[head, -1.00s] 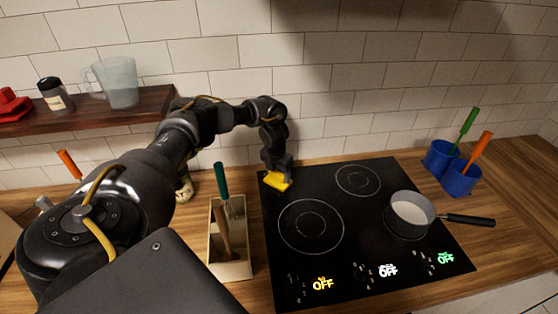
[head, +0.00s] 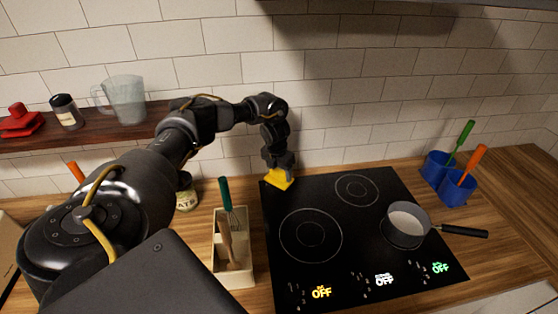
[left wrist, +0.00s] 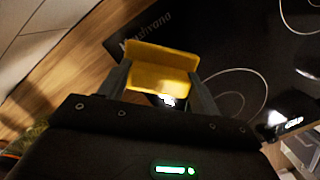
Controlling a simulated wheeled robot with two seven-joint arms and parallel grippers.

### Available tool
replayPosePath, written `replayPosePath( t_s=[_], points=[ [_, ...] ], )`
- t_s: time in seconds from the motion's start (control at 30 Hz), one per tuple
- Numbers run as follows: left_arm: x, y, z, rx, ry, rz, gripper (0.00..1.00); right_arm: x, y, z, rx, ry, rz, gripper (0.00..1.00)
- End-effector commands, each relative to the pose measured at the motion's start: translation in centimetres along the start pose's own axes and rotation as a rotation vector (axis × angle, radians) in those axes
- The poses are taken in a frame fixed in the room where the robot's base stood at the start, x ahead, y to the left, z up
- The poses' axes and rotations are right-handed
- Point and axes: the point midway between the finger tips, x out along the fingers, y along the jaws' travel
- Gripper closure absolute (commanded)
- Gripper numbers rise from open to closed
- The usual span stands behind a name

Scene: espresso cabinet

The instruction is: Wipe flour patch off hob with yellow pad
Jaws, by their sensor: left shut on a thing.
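The yellow pad (head: 279,181) is at the back left corner of the black hob (head: 346,265). My left gripper (head: 278,168) is shut on the pad from above. In the left wrist view the yellow pad (left wrist: 162,67) sits between the two fingers, over the hob's corner beside the printed brand name. Whether the pad touches the glass I cannot tell. A small white spot shows just below the pad in the left wrist view; I cannot tell if it is flour. No clear flour patch shows in the head view. My right gripper is out of view.
A saucepan (head: 405,228) stands on the hob's right side, handle pointing right. A utensil box (head: 235,280) stands left of the hob. Blue cups (head: 457,188) stand at the right. A wooden shelf (head: 90,132) holds a jug (head: 127,99). The hob's middle is clear.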

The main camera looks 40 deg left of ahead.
Motion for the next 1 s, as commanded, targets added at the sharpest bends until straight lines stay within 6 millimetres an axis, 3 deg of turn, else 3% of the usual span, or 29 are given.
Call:
replayPosePath(
  t_s=[0.5,1.0],
  points=[
    [-3.0,0.0,0.4,-0.001,-0.001,0.000,0.55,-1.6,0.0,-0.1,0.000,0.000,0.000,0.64],
    [-2.9,-0.1,0.4,0.006,-0.001,-0.001,0.55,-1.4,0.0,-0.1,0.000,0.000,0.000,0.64]
  ],
)
